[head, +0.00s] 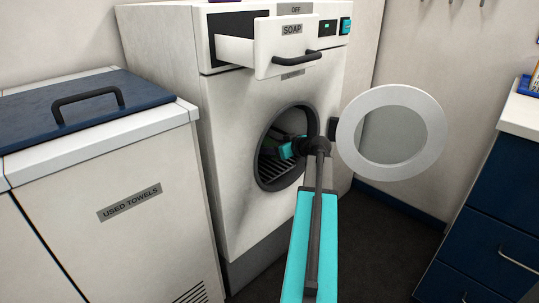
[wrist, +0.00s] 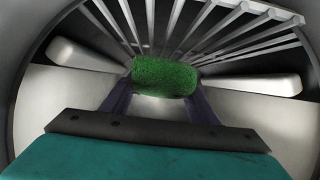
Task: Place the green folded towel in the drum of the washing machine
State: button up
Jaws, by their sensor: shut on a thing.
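The washing machine (head: 235,170) stands in the middle of the head view with its round door (head: 437,130) swung open to the right. My arm reaches into the drum (head: 268,170), and my gripper is hidden inside it in that view. In the wrist view, my gripper (wrist: 160,92) is shut on the green folded towel (wrist: 163,76), which sits between its two dark fingers. The towel is inside the drum, in front of the ribbed back (wrist: 185,28). Whether it touches the drum wall, I cannot tell.
The soap drawer (head: 265,52) is pulled out above the drum opening. A used-towels bin (head: 110,190) with a blue lid (head: 50,115) stands at the left. A blue drawer cabinet (head: 490,215) stands at the right. Pale paddles (wrist: 85,56) stick out inside the drum on both sides.

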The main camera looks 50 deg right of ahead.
jog(key=shift+w+d+f, duration=0.25)
jog(key=shift+w+d, duration=0.05)
jog(key=shift+w, duration=0.15)
jog(key=shift+s+f+b, duration=0.1)
jog(key=shift+f+b, duration=1)
jog(key=shift+f, duration=0.5)
jog(key=shift+f, duration=0.1)
jog(key=o, duration=1)
jog(key=shift+o, duration=0.2)
jog(key=shift+s+a+r, duration=0.1)
jog(key=shift+s+r, duration=0.05)
jog(key=shift+r, duration=0.1)
jog(key=p+v, duration=0.3)
jog(key=v, duration=0.8)
jog(key=shift+s+r, duration=0.15)
jog(key=shift+s, duration=0.15)
